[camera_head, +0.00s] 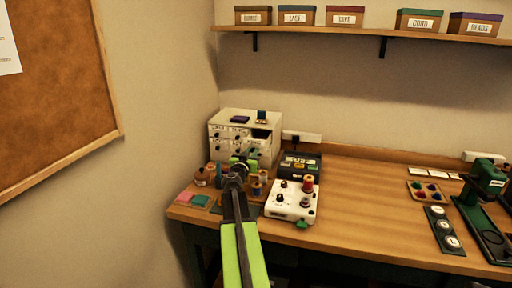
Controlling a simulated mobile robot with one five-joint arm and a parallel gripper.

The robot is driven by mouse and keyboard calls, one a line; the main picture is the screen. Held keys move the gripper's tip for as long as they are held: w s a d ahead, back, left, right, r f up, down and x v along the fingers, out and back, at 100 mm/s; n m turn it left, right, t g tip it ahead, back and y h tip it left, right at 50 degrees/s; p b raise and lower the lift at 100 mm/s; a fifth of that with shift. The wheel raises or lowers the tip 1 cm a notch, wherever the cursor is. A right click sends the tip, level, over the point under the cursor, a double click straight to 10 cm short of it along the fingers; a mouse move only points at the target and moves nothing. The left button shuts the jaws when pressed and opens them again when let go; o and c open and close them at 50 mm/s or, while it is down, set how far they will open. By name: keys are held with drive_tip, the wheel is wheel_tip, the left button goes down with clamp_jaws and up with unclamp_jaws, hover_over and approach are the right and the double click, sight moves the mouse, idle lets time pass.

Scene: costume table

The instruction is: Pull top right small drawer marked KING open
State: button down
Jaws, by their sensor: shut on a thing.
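The cream cabinet of small labelled drawers (228,118) stands at the back left of the table. At its top right there is a dark opening (261,134), where the top right drawer belongs. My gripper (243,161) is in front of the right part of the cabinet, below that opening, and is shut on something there. The held part is hidden by the jaws; it looks like the drawer's handle, but I cannot tell for sure. The KING label is too small to read. The drawers on the left look flush.
Thread spools (263,176) and a brown round pot (202,176) stand close around my gripper. A white box with knobs (291,200) and a dark box (300,165) are to the right. The table's middle (365,205) is clear. A shelf (350,31) of labelled boxes hangs above.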

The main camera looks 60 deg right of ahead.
drive_tip(key=shift+s+a, duration=0.15)
drive_tip(key=shift+a, duration=0.55)
drive_tip(key=c, duration=1.3)
unclamp_jaws()
